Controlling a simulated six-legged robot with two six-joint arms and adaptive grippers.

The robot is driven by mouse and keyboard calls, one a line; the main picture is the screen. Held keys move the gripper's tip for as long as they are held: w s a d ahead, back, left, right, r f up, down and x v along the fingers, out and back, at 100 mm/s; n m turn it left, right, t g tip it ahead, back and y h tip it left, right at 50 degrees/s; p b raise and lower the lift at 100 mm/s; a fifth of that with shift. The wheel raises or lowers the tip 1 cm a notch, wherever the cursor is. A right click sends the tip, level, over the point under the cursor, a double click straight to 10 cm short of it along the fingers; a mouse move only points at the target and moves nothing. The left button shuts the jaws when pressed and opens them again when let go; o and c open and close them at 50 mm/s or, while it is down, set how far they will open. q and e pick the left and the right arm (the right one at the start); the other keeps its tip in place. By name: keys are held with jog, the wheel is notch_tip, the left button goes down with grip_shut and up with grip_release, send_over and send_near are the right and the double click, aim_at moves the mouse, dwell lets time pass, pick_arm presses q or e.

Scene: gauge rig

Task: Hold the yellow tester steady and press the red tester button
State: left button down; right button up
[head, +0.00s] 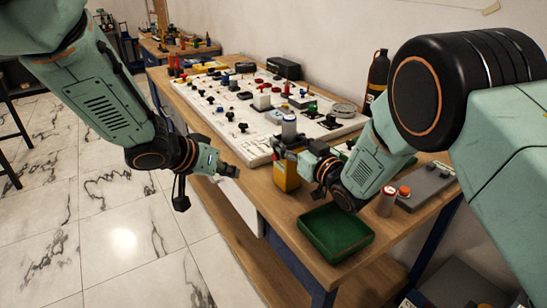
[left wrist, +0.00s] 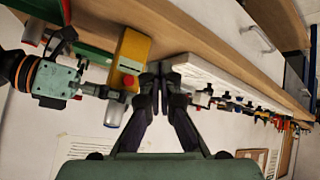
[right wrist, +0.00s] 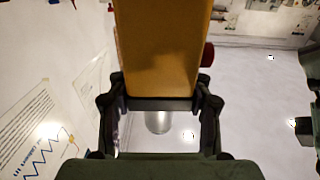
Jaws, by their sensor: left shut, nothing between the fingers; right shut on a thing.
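The yellow tester (head: 287,177) is upright near the front edge of the bench, beside the white panel. Its red button (left wrist: 129,80) shows on one face in the left wrist view, and at the tester's right side in the right wrist view (right wrist: 207,54). My right gripper (right wrist: 160,103) is shut on the tester from the right. Whether the tester touches the bench is unclear. My left gripper (head: 233,171) is shut and empty, left of the tester and apart from it. Its closed fingertips (left wrist: 155,76) show beside the button face in the left wrist view.
The white panel (head: 235,140) with several knobs and plugs lies behind the tester. A green tray (head: 335,230) sits in front of my right gripper. A grey box (head: 430,183), a red-and-white cylinder (head: 387,203) and a dark bottle (head: 378,72) are at the right.

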pick_arm(q)
jog(key=w+d, duration=0.4)
jog(key=d, duration=0.2)
jog(key=shift+w+d, duration=0.2)
jog(key=shift+w, duration=0.1)
jog(key=shift+d, duration=0.1)
dwell(1.2)
jog(key=shift+w+d, duration=0.25)
jog(key=shift+w+d, duration=0.35)
jog(key=shift+d, duration=0.1)
dwell(1.0)
jog(key=shift+a, duration=0.1)
jog(key=shift+s+a, duration=0.6)
jog(key=shift+a, duration=0.1)
jog(key=s+a, duration=0.1)
jog(key=a, duration=0.1)
jog(key=s+a, duration=0.2)
dwell(0.7)
